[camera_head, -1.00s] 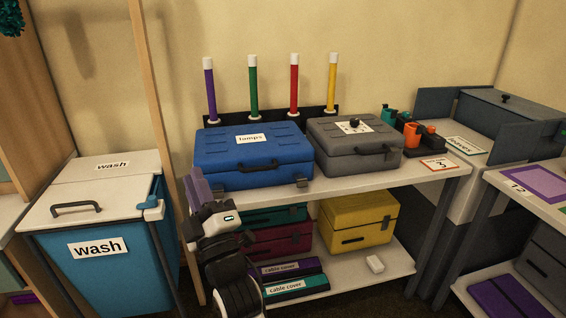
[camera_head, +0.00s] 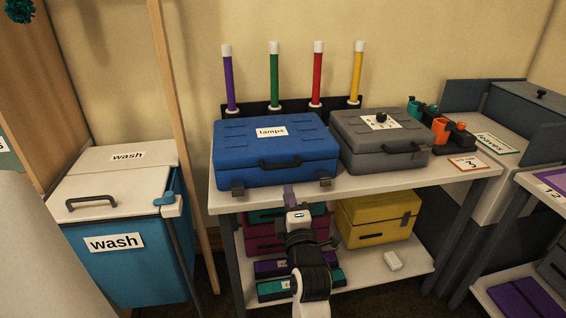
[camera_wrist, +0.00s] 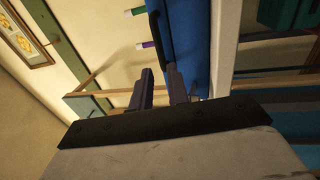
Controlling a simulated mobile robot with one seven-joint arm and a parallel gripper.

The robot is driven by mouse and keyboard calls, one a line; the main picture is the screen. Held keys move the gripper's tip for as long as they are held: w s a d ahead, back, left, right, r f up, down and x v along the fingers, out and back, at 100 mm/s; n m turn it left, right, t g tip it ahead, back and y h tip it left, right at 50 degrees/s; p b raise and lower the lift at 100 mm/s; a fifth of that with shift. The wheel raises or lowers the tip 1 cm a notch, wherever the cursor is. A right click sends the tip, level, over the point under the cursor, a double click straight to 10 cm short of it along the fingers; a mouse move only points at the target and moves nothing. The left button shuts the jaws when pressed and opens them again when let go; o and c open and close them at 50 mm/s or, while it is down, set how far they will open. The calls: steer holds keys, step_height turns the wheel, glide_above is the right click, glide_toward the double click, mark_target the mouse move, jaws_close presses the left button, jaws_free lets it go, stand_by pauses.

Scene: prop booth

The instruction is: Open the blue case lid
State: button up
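The blue case (camera_head: 235,150) with a "lamps" label lies shut on the upper shelf. Its dark handle (camera_head: 281,163) is on the front, between a left latch (camera_head: 237,187) and a right latch (camera_head: 325,182). My gripper (camera_head: 289,192) is in front of the case, below the handle at about the shelf's front edge. In the wrist view the case (camera_wrist: 200,45) fills the upper middle, with the dark handle (camera_wrist: 160,35) just beyond my gripper (camera_wrist: 159,70). Its two purple fingers stand apart with nothing seen between them. I cannot tell whether a finger touches the case.
A grey case (camera_head: 360,153) stands close on the right. Behind are several coloured tubes in a black rack (camera_head: 292,108). A yellow case (camera_head: 376,222) is on the lower shelf. A wooden post (camera_head: 180,110) and a wash bin (camera_head: 125,270) are at left.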

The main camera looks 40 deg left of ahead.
mark_target(281, 167)
steer(key=p+x, duration=0.3)
steer(key=x, duration=0.8)
steer(key=shift+p, duration=0.35)
jaws_close()
